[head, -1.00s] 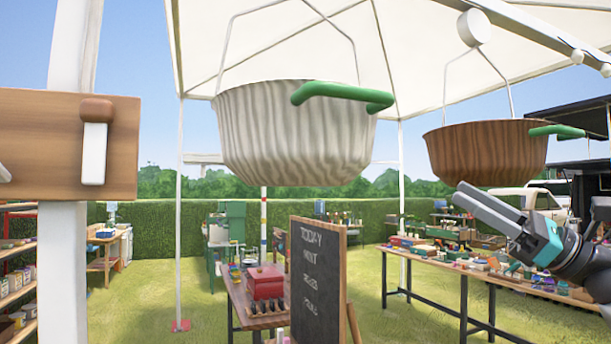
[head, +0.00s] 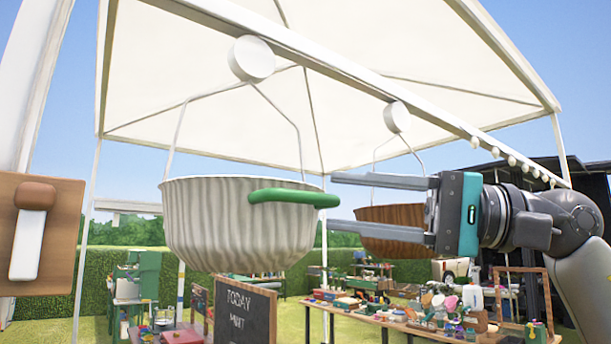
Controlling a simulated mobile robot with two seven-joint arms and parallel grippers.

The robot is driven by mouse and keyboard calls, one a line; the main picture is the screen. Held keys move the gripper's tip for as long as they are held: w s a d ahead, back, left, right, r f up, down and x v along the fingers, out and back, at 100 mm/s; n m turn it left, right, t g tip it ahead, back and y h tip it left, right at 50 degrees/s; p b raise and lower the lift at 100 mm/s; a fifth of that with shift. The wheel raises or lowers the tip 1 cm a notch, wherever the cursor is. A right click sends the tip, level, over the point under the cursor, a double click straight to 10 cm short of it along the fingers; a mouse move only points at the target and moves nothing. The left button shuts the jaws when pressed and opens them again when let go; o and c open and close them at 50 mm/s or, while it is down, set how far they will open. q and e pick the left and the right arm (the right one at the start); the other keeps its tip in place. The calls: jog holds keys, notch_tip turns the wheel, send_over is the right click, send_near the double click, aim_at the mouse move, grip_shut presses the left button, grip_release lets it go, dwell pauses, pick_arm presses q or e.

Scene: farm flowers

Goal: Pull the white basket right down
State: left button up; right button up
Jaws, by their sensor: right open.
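The white basket (head: 225,232) is a ribbed, bowl-shaped basket that hangs by a thin wire from a white round pulley (head: 251,59) under the canopy beam. A green handle (head: 293,197) sticks out from its rim towards the right. My right gripper (head: 332,200) is open and level with the handle. Its two fingers point left, one above and one below the handle's free end. I cannot tell whether they touch it. My left gripper is not in view.
A brown basket (head: 385,236) hangs behind my right gripper and is partly hidden by it. A wooden board with a white lever (head: 28,243) stands at the left. A chalkboard (head: 244,312) and a cluttered table (head: 400,326) are below.

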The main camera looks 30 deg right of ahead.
aim_at(316, 199)
jog(key=shift+p+x, duration=1.2)
jog(key=shift+x, duration=1.5)
grip_shut()
